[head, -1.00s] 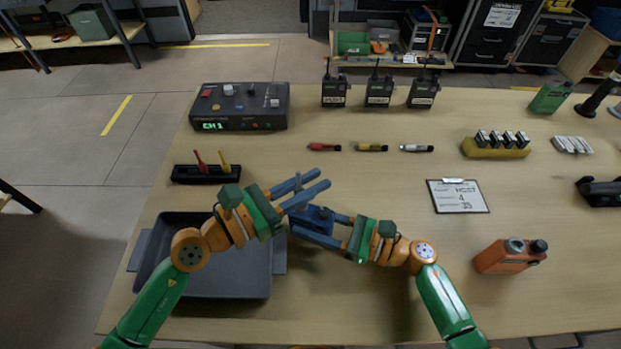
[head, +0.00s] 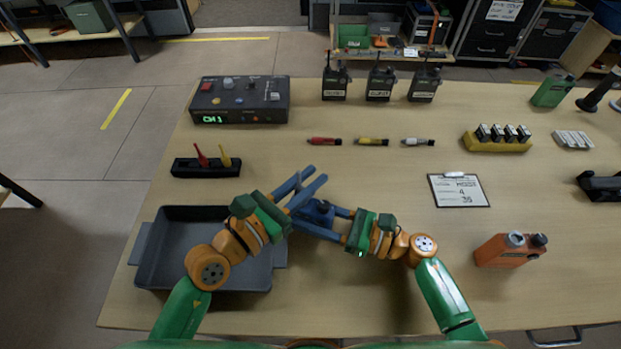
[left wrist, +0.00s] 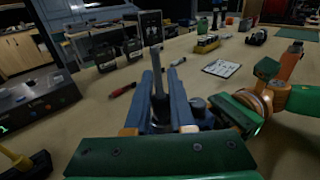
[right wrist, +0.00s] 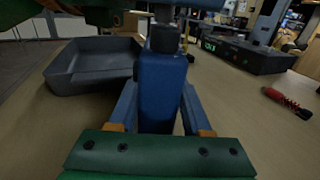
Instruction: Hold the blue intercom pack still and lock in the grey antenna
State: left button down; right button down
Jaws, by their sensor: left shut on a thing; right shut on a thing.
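The blue intercom pack (head: 318,213) is upright above the table, between the fingers of my right gripper (head: 316,220). It fills the middle of the right wrist view (right wrist: 160,92), with a dark fitting on top. My right gripper is shut on it. My left gripper (head: 309,184) is just above the pack, its fingers shut on the grey antenna (left wrist: 157,62). The antenna stands upright between those fingers; its lower part also shows over the pack in the right wrist view (right wrist: 164,36). Whether it is fully seated or locked I cannot tell.
A grey tray (head: 150,270) lies left of the pack, under my left arm. A black holder (head: 205,170) with red and yellow tools stands behind it. Several radios, a control box (head: 240,100), a clipboard (head: 460,190) and an orange pack (head: 505,252) stand around. The front centre is clear.

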pick_arm(q)
jog(key=shift+n+t+y, duration=0.4)
jog(key=shift+t+y, duration=0.1)
jog(key=n+t+y, duration=0.1)
jog(key=y, duration=0.1)
jog(key=n+t+y, duration=0.1)
jog(key=n+y, duration=0.1)
jog(key=shift+w+a, duration=0.15)
jog(key=shift+a, duration=0.05)
jog(key=c, duration=0.7)
grip_release()
jog(key=shift+m, duration=0.3)
jog(key=v, duration=0.8)
jog(key=shift+a+f, duration=0.2)
jog(key=shift+f, duration=0.1)
jog(key=shift+o, duration=0.2)
